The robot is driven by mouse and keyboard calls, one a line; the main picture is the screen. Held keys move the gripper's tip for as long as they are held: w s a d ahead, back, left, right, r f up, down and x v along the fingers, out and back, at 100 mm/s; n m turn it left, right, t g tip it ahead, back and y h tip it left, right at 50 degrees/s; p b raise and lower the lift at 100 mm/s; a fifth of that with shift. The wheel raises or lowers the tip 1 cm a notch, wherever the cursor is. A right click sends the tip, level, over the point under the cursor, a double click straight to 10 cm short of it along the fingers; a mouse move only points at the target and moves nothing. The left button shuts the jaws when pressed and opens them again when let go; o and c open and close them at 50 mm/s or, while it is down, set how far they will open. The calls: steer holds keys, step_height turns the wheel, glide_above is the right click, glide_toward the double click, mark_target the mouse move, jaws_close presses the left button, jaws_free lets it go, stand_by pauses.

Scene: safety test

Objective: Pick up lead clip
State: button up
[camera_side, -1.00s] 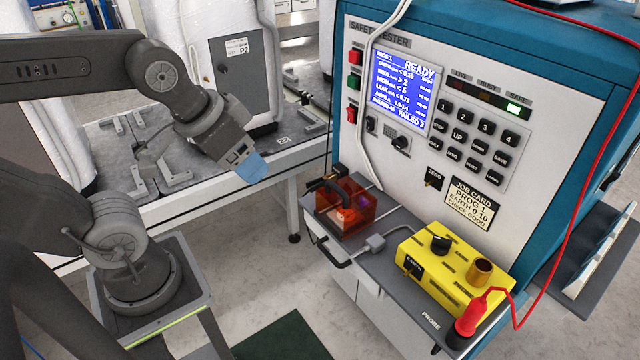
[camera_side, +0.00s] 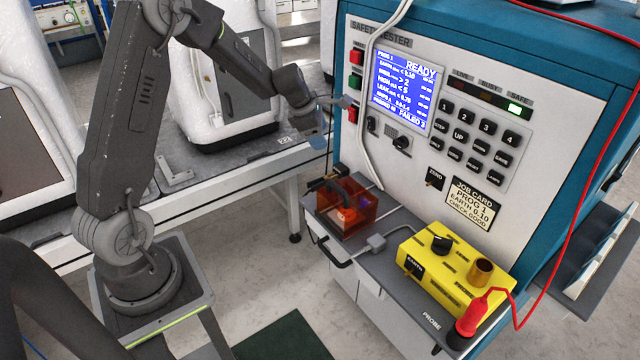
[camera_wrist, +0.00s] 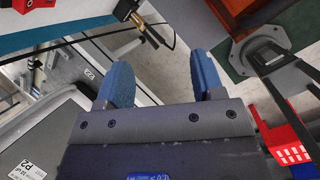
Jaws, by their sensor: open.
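A black clip (camera_side: 322,183), which looks like the lead clip, lies at the back left of the grey shelf, beside the orange see-through box. In the wrist view a black clip-like piece with brass-coloured ends (camera_wrist: 148,28) shows at the top, beyond my fingertips; I cannot be sure it is the same thing. My gripper (camera_side: 320,132) is above the clip and box, near the tester's left edge, touching neither. In the wrist view its two blue fingers (camera_wrist: 163,78) stand wide apart with nothing between them.
The orange box (camera_side: 346,207) and a yellow box (camera_side: 453,268) stand on the shelf (camera_side: 385,228). A red probe (camera_side: 470,316) with a red cable is at the right. The tester (camera_side: 480,130) rises behind. A white cable (camera_side: 366,130) hangs down its front. A bench (camera_side: 215,188) lies left.

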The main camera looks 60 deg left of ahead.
steer(key=a+f+n, duration=0.7)
steer(key=a+f, duration=0.1)
steer(key=f, duration=0.2)
glide_toward(320, 180)
steer(key=w+f, duration=0.1)
steer(key=f, duration=0.1)
steer(key=shift+w+d+f+n+g+y, duration=0.2)
steer(key=shift+d+f+n+g+y, duration=0.05)
steer(key=shift+d+n+g+y, duration=0.05)
steer(key=shift+x, duration=3.2)
steer(key=shift+c, duration=0.3)
steer(key=c, duration=0.8)
steer(key=shift+c, duration=0.2)
steer(key=shift+r, duration=0.15)
